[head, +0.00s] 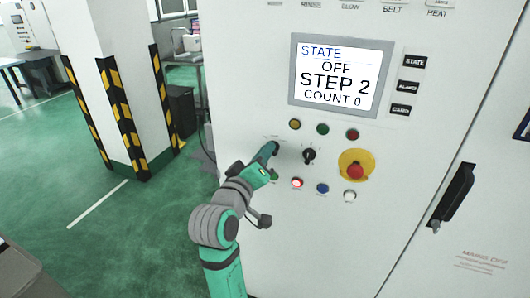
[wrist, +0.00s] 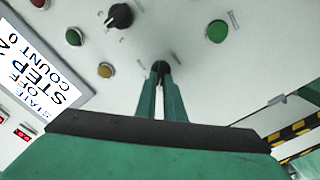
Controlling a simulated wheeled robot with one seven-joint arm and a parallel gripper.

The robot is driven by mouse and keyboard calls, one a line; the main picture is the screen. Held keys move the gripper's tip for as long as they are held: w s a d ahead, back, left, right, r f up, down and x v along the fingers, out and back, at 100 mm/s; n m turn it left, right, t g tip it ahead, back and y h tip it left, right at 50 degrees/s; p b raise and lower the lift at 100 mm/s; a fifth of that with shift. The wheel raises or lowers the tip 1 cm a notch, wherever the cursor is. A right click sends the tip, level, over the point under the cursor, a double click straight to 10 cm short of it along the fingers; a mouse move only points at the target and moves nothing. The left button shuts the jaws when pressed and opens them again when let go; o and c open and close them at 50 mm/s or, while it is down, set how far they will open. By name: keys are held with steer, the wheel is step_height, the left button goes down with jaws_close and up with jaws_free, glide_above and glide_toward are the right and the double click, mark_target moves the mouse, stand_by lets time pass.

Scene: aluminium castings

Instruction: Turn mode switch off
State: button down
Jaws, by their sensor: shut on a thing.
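My gripper (wrist: 160,82) is at the white cabinet front, its two green fingers shut on a small dark rotary knob (wrist: 160,66), which I take to be the mode switch. The fingers hide most of the knob, so I cannot tell which way it points. In the head view my gripper (head: 270,152) covers the knob, left of a second black rotary switch (head: 309,155). That second switch also shows in the wrist view (wrist: 119,17), apart from my fingers. The display (head: 341,75) reads STATE OFF, STEP 2, COUNT 0.
Yellow (head: 295,124), green (head: 323,129) and red (head: 352,134) buttons sit above the switches. A lit red button (head: 297,183), a blue (head: 322,188) and a white one (head: 349,196) sit below. A red emergency stop (head: 355,171) is to the right. Open green floor lies left.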

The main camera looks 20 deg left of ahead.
steer(key=c, duration=1.9)
jaws_free()
steer(key=shift+o, duration=0.2)
steer(key=s, duration=1.1)
steer(key=shift+a, duration=0.2)
steer(key=shift+w, duration=0.1)
steer(key=s+d+f+g+y, duration=0.1)
steer(key=s+d+f, duration=0.15)
steer(key=f, duration=0.65)
steer(key=s+d+f+y, duration=0.15)
steer(key=d+f, duration=0.25)
steer(key=f, duration=0.5)
steer(key=s+d+f+g, duration=0.1)
steer(key=s+d+f, duration=0.2)
steer(key=f, duration=0.6)
steer(key=s+d+f+m, duration=0.2)
steer(key=s+d+m, duration=0.1)
steer(key=s, duration=0.6)
steer(key=s+d+f+m+h, duration=0.1)
steer(key=s+d+f+m, duration=0.2)
steer(key=s, duration=0.5)
steer(key=s+d+f+m+h, duration=0.1)
steer(key=s+d+f+m, duration=0.1)
steer(key=s+d, duration=0.3)
steer(key=s, duration=0.4)
steer(key=shift+s+d+f+m+g, duration=0.15)
steer(key=shift+s+f+m+g, duration=0.15)
steer(key=shift+f+m, duration=0.1)
